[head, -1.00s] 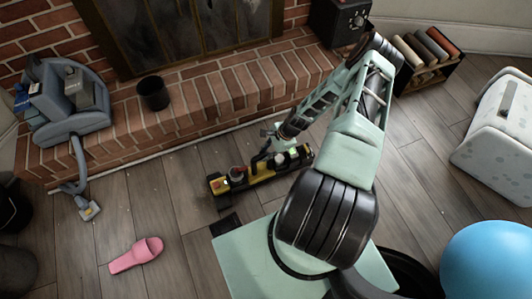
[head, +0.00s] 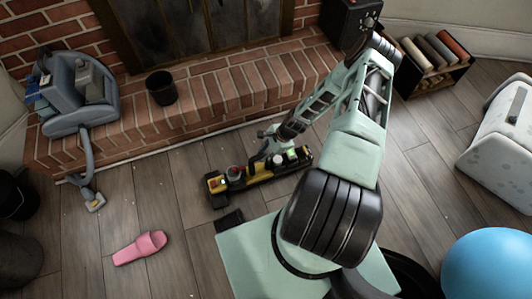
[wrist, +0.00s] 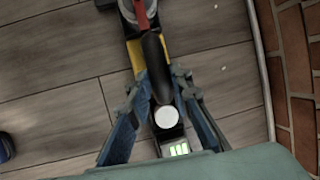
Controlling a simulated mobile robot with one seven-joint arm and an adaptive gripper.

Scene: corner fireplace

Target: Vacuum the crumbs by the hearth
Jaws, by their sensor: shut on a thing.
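A yellow and black handheld vacuum (head: 240,177) is just above or on the wooden floor in front of the brick hearth (head: 205,120); I cannot tell whether it touches. My gripper (wrist: 160,82) is shut on its dark handle (wrist: 154,55), one finger on each side. In the head view my gripper (head: 275,145) is small and partly hidden by my arm. The wrist view shows a white round cap and a lit green indicator between the fingers. Pale specks like crumbs (wrist: 225,67) lie on the floor right of the vacuum, near the brick edge.
A blue-grey machine (head: 78,95) with a hose sits on the hearth's left end. A black cup (head: 161,88) stands on the bricks. A pink slipper (head: 140,248) lies on the floor. A rack (head: 432,62), a white case (head: 502,145) and a blue ball (head: 488,262) are at right.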

